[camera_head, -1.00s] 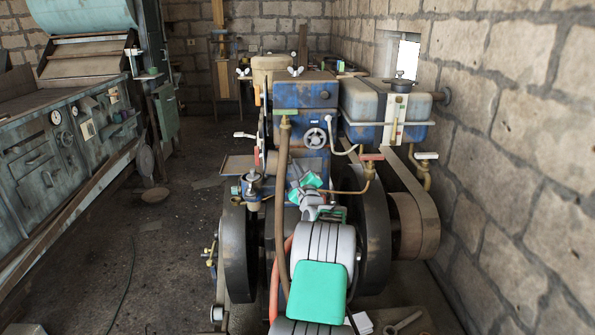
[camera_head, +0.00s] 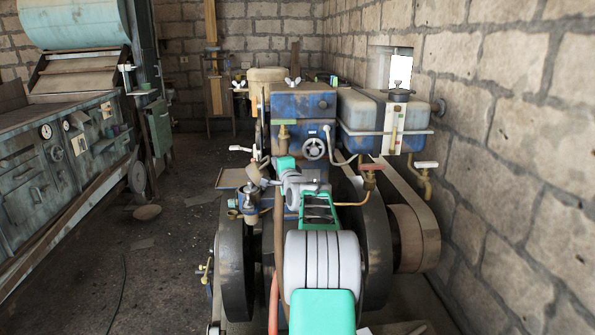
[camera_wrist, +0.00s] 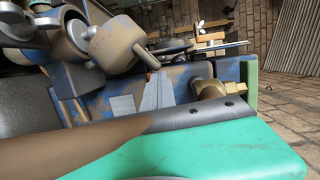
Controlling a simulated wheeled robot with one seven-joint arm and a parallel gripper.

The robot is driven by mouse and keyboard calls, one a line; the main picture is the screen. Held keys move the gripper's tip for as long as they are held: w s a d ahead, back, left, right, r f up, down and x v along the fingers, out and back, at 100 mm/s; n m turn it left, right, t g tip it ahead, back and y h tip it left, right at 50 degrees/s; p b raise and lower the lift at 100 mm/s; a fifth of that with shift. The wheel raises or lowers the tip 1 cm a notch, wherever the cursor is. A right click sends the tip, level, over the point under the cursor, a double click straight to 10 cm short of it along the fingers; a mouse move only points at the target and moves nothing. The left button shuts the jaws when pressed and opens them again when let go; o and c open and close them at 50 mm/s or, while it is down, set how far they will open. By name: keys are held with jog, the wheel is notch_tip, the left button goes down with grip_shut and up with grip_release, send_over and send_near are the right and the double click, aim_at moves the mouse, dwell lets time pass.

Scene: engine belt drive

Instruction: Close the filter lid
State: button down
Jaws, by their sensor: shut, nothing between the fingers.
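The filter (camera_head: 250,211) is a small dark-blue and metal cup at the left side of the engine. Its brown, round lid (camera_head: 253,173) stands tilted above the cup, not flat on it. The brown lid also shows large in the wrist view (camera_wrist: 117,46), at upper left. My gripper (camera_head: 274,180) is just right of the lid, shut and empty. Its fingertips are hard to make out, and I cannot tell whether they touch the lid. A teal part of my gripper fills the bottom of the wrist view.
The blue engine block (camera_head: 290,105) with a handwheel (camera_head: 314,148) stands behind my gripper. A brown hose (camera_head: 278,225) runs close by. Large flywheels (camera_head: 235,263) stand lower down. A blue tank (camera_head: 375,120) is at right. The floor at left is mostly clear.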

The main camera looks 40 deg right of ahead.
aim_at(252, 174)
jog(key=w+a+n, duration=0.1)
jog(key=a+n, duration=0.1)
jog(key=w+a+n+g+b, duration=0.1)
jog(key=w+a+n, duration=0.1)
jog(key=w+a+n+g+b, duration=0.1)
jog(key=w+a+n, duration=0.1)
jog(key=n, duration=0.1)
jog(key=shift+w+a+r, duration=0.1)
jog(key=shift+a+r, duration=0.05)
jog(key=shift+w+a+f+n+g+b, duration=0.3)
jog(key=shift+w+a+f+n+b, duration=0.2)
jog(key=shift+w+a+n+b, duration=0.35)
jog(key=shift+a, duration=0.1)
